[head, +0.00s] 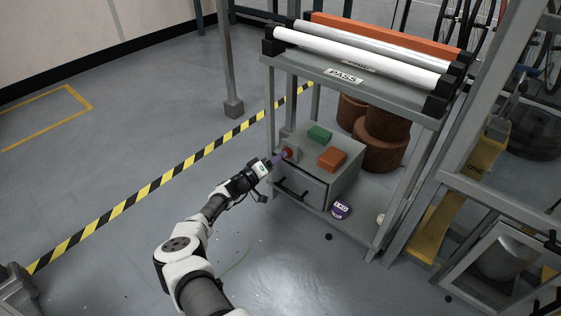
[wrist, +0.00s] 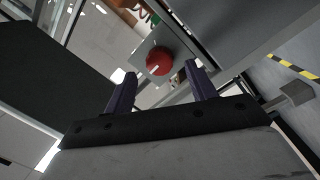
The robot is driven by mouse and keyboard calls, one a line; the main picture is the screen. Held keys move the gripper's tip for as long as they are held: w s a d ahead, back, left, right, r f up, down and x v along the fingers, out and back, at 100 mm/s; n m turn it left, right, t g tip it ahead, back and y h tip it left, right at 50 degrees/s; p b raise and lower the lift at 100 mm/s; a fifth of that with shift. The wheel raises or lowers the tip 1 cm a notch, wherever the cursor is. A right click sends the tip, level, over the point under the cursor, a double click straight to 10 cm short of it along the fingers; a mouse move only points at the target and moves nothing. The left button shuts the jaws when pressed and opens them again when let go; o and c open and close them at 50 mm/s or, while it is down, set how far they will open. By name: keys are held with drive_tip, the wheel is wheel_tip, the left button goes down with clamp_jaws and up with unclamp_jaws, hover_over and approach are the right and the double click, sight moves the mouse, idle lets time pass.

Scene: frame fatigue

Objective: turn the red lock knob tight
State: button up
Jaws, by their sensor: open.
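The red lock knob (wrist: 159,62) is round with a white mark and sits on a grey plate (wrist: 172,35). In the wrist view it shows just beyond and between the two purple fingers of my gripper (wrist: 160,83), which are spread apart. In the head view the red knob (head: 287,152) is at the upper left of a grey box with a drawer front, on the lower shelf of a metal rack. My gripper (head: 278,158) is right in front of it there. Whether a finger touches the knob I cannot tell.
On the grey box (head: 345,183) lie a green block (head: 319,133) and an orange block (head: 332,158). A purple weight (head: 340,210) lies beside it on the shelf. The rack's leg (head: 271,111) stands close to the knob. The floor at left is open beyond a striped line (head: 165,176).

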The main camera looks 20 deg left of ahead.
drive_tip(key=shift+x, duration=1.1)
drive_tip(key=c, duration=1)
drive_tip(key=m+y+p, duration=0.1)
drive_tip(key=m+p, duration=0.1)
drive_tip(key=m, duration=0.5)
drive_tip(key=m+y+p, duration=0.1)
drive_tip(key=m+p, duration=0.1)
drive_tip(key=m, duration=0.5)
drive_tip(key=m+p, duration=0.3)
drive_tip(key=m, duration=0.5)
drive_tip(key=shift+s+d+y, duration=0.15)
drive_tip(key=shift+d+y, duration=0.2)
drive_tip(key=shift+y, duration=0.05)
drive_tip(key=shift+r, duration=0.1)
